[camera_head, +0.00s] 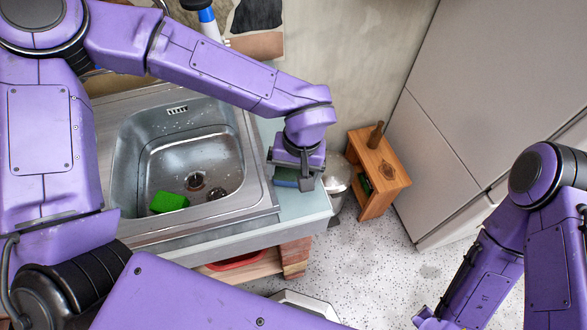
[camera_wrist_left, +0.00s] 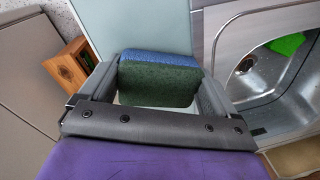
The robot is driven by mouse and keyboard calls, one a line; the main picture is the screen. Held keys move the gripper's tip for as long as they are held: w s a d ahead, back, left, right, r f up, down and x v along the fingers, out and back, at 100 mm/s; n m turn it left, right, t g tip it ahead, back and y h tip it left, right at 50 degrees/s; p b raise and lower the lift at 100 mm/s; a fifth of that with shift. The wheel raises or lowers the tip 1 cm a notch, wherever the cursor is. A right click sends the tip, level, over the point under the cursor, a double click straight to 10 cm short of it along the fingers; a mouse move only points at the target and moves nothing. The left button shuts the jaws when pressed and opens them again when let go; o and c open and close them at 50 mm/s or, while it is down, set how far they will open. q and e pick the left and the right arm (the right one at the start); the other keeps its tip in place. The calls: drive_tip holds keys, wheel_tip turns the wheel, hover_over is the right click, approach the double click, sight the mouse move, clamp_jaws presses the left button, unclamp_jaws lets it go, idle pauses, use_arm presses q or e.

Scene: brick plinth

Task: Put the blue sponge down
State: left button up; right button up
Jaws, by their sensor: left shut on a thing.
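The blue sponge (camera_head: 285,178) is between the fingers of my left gripper (camera_head: 296,180), over the pale glass-like counter strip right of the sink. In the left wrist view the sponge (camera_wrist_left: 158,80) shows a blue face and a dark green face, with a finger of my left gripper (camera_wrist_left: 157,88) on each side. The gripper is shut on it. I cannot tell whether the sponge touches the counter.
A steel sink (camera_head: 190,150) with a bright green sponge (camera_head: 169,202) in it lies left of the gripper. A wooden stool (camera_head: 378,170) and a metal bin (camera_head: 336,180) stand right of the counter (camera_head: 310,208). The counter's front and right edges are close to the gripper.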

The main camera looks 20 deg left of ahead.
sight(300, 173)
use_arm(q)
drive_tip(key=shift+f, duration=0.1)
drive_tip(key=shift+f, duration=0.15)
drive_tip(key=o, duration=0.6)
drive_tip(key=shift+o, duration=0.2)
wheel_tip(300, 173, up, 13)
drive_tip(key=d, duration=0.1)
drive_tip(key=shift+w+d, duration=0.2)
drive_tip(key=shift+f, duration=0.15)
